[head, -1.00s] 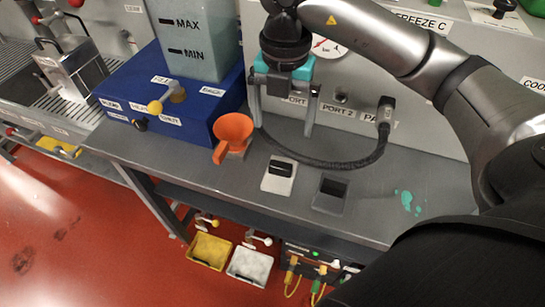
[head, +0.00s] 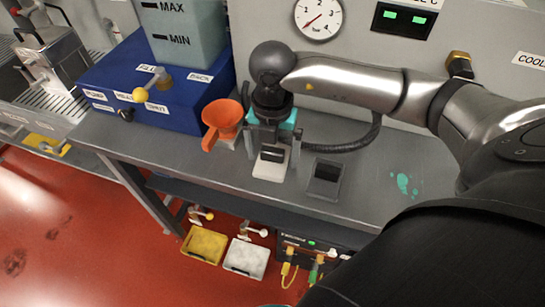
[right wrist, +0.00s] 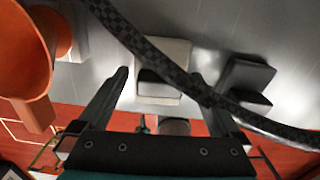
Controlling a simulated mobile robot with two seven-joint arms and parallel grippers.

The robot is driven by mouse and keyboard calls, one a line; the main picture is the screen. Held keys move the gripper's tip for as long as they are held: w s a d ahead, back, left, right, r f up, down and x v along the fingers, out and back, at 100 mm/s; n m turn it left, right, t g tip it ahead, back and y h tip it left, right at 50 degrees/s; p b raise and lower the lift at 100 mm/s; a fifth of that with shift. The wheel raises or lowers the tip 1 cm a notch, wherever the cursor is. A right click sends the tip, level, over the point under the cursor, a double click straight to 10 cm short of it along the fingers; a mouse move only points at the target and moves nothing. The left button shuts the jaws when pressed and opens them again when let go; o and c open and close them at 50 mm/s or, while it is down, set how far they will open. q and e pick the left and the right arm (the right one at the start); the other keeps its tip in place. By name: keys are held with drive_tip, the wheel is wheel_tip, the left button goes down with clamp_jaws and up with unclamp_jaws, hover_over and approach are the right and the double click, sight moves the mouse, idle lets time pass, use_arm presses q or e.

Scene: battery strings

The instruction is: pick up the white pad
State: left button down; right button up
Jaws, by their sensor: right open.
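The white pad (head: 269,172) lies on the grey bench near its front edge, with a dark slot or grip on top. It also shows in the right wrist view (right wrist: 172,58), partly behind a dark braided hose. My right gripper (head: 272,152) is directly above the pad with its fingers spread and pointing down. In the right wrist view the open fingers (right wrist: 168,85) stand to either side of the pad, with nothing held. Whether they touch it cannot be told. My left gripper is not in view.
An orange funnel (head: 223,118) stands just left of my right gripper. A dark grey pad (head: 326,178) lies close to the right. The braided hose (right wrist: 135,38) crosses near the fingers. A blue box (head: 150,85) stands left; a green spill (head: 403,184) marks the bench at right.

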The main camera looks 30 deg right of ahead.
sight(272, 150)
drive_tip(key=shift+c, duration=0.5)
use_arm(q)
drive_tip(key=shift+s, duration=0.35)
use_arm(e)
drive_tip(key=c, duration=1.1)
drive_tip(key=shift+r, duration=0.1)
